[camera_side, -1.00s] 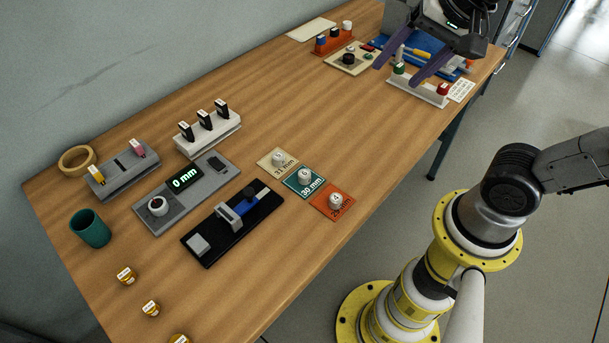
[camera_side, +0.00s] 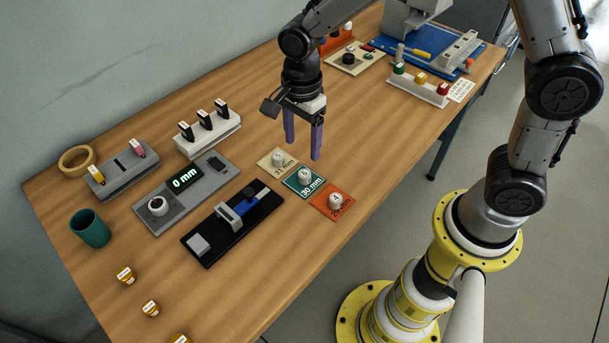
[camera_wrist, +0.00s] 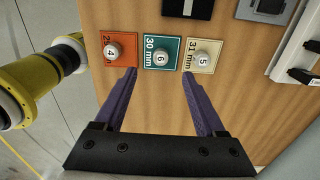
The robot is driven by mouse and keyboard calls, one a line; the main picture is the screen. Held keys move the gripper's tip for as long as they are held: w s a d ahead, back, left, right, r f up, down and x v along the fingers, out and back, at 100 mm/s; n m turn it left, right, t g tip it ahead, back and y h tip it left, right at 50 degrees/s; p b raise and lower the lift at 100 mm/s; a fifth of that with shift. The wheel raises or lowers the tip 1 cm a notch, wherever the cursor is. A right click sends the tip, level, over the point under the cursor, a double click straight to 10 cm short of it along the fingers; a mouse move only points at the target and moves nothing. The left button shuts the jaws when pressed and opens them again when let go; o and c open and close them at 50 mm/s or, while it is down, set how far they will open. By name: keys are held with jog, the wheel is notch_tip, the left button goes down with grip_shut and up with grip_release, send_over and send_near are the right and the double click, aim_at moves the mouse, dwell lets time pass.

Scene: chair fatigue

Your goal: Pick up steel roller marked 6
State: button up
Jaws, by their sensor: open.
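The steel roller marked 6 (camera_wrist: 161,58) stands on the teal 30 mm card (camera_wrist: 150,43) in the wrist view. In the side view the same roller (camera_side: 305,175) sits on that card, between two other rollers. My gripper (camera_side: 304,150) is open and empty, pointing down above the table just behind the cards. In the wrist view its two purple fingers (camera_wrist: 158,72) reach toward the cards, with roller 6 between their lines and beyond the tips. Nothing is between the fingers.
Roller 5 (camera_wrist: 202,62) on the beige 31 mm card and roller 4 (camera_wrist: 113,51) on the orange card stand close on either side. A black fixture with a blue slide (camera_side: 233,222) lies nearby at the left. The wood to the right of the cards is clear.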

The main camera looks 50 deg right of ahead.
send_over(304, 173)
jog(key=f, duration=0.4)
jog(key=shift+s+a+f, duration=0.1)
jog(key=shift+a+f, duration=0.2)
jog(key=shift+a, duration=0.1)
jog(key=shift+d+f, duration=0.2)
jog(key=shift+f, duration=1.15)
jog(key=shift+d+f, duration=0.2)
jog(key=shift+f, duration=1.15)
grip_shut()
